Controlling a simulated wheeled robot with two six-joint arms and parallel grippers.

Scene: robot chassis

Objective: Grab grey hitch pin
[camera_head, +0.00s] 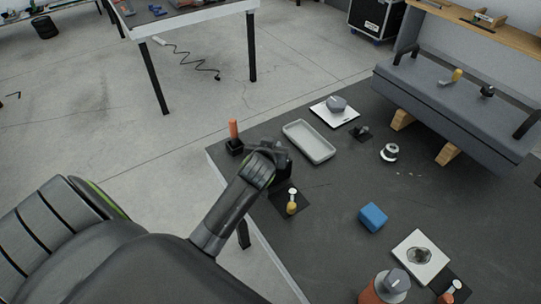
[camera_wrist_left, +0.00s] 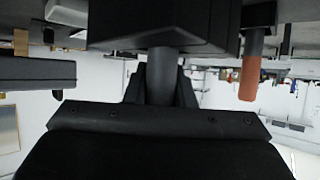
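The grey hitch pin (camera_wrist_left: 162,72) shows in the left wrist view as a grey cylinder standing out of a black block (camera_wrist_left: 165,22); the view looks upside down. My left gripper (camera_wrist_left: 161,88) has a dark finger on each side of the pin, with no clear gap. It looks shut on it, and the pin still meets the block. In the head view my left gripper (camera_head: 279,153) is at the table's left edge and hides the pin. My right gripper is not in view.
An orange-topped pin (camera_head: 234,129) stands in a black holder close beside my left gripper; it also shows in the wrist view (camera_wrist_left: 250,78). A grey tray (camera_head: 309,148), a yellow-and-white part (camera_head: 292,206) and a blue block (camera_head: 373,216) lie nearby. The table middle is mostly clear.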

